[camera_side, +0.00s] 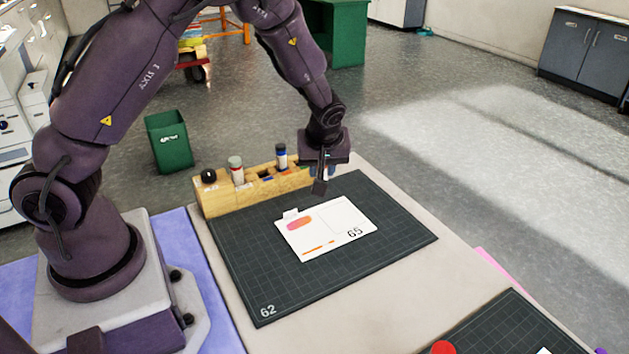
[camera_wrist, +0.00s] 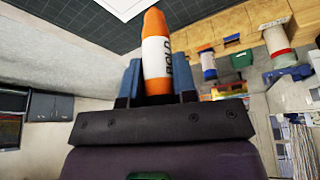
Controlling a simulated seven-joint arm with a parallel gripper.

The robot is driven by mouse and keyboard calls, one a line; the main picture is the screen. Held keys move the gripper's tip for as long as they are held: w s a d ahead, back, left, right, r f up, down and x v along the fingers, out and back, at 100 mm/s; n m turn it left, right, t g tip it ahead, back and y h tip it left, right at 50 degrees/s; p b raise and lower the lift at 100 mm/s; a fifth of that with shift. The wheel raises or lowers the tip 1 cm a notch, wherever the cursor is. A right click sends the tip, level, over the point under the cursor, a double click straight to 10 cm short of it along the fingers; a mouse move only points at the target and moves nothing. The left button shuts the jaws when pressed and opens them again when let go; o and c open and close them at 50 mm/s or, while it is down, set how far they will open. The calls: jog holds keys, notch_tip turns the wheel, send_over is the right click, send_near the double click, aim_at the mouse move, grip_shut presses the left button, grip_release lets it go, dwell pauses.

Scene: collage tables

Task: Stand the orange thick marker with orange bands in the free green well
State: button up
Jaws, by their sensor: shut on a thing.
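The orange marker (camera_wrist: 155,52) has a white band with dark lettering. It is held between the two blue fingers of my gripper (camera_wrist: 157,78) in the wrist view, its orange tip pointing up the picture. In the side view my gripper (camera_side: 321,180) hangs just off the right end of the wooden rack (camera_side: 220,203), above the mat; the marker is not clear there. The rack also shows in the wrist view (camera_wrist: 262,14), at the upper right.
A white card (camera_side: 340,222) with an orange stroke lies on the dark mat (camera_side: 270,290). The mat around the card is clear.

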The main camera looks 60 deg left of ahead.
jog(key=shift+w+a+r+n+g, duration=0.75)
jog(key=shift+a+r+n+g, duration=0.5)
jog(key=shift+a+n, duration=2.3)
jog(key=shift+w+a+r+n+g, duration=0.8)
jog(key=shift+a+r+n, duration=1.1)
jog(key=shift+a, duration=2.9)
jog(key=shift+n, duration=0.35)
jog(key=shift+f, duration=2.95)
jog(key=shift+f, duration=0.25)
jog(key=shift+f, duration=1.05)
jog(key=shift+f, duration=0.15)
jog(key=shift+s+f, duration=0.1)
jog(key=shift+f, duration=0.25)
jog(key=shift+f, duration=0.35)
